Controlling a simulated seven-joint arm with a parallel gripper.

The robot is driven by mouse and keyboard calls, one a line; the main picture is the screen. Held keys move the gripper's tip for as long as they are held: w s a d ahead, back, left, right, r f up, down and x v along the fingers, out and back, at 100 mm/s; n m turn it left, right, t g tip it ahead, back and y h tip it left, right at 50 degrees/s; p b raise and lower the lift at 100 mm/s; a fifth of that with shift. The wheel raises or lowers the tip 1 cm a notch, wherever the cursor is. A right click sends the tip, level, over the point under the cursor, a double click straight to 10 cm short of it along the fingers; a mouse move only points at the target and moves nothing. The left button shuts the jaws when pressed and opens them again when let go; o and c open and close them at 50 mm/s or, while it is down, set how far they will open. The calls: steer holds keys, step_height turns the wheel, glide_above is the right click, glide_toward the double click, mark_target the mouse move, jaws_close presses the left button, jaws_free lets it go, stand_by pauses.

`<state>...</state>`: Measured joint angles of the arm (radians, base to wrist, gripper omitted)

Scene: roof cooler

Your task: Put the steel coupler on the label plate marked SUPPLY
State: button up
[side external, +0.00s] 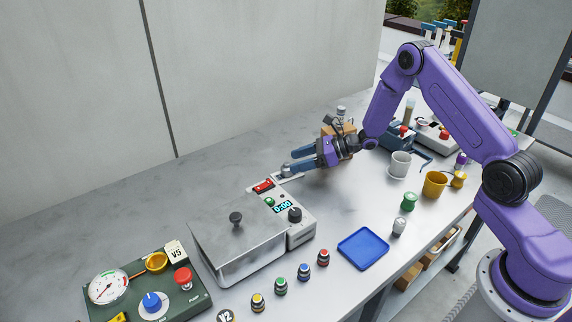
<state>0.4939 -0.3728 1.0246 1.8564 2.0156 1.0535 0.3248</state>
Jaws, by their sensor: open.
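My gripper (292,161) is low over the table, pointing left, with its two blue fingers apart. A small silver piece (285,170), which may be the steel coupler, is at the tip of the lower finger. I cannot tell whether they touch. A pale flat strip (292,177) lies just below it, behind the grey box; it may be a label plate, but no lettering is readable. The word SUPPLY is not legible anywhere. A grey and dark fitting (398,227) stands upright to the right of the blue tray.
A lidded metal box (238,245) with a timer stands front centre, beside a green gauge panel (150,290). Several banded fittings (281,286) stand in front. A blue tray (363,249), white cup (400,164) and yellow mug (434,184) are right. The back-left table is clear.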

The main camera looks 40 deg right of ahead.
steer(key=v, duration=0.6)
steer(key=shift+s+d+r, duration=0.1)
steer(key=s+a+r+n+g, duration=0.3)
steer(key=s+a+n+g, duration=0.15)
steer(key=s+n, duration=0.2)
steer(key=s+a+r+n+g+h, duration=0.1)
steer(key=s+a+r+n+g, duration=0.25)
steer(key=s+a+n, duration=0.35)
steer(key=s+a+r+n+g, duration=0.2)
steer(key=s+a+n+g, duration=0.25)
steer(key=s, duration=0.35)
steer(key=s+d+r+n+t+h, duration=0.2)
steer(key=s+d+n+h, duration=0.2)
steer(key=s+n, duration=0.4)
steer(key=s+d+r+n+t+h, duration=0.2)
steer(key=s+d+n+h, duration=0.3)
steer(key=s+n, duration=0.4)
steer(key=n, duration=0.4)
steer(key=shift+d, duration=0.4)
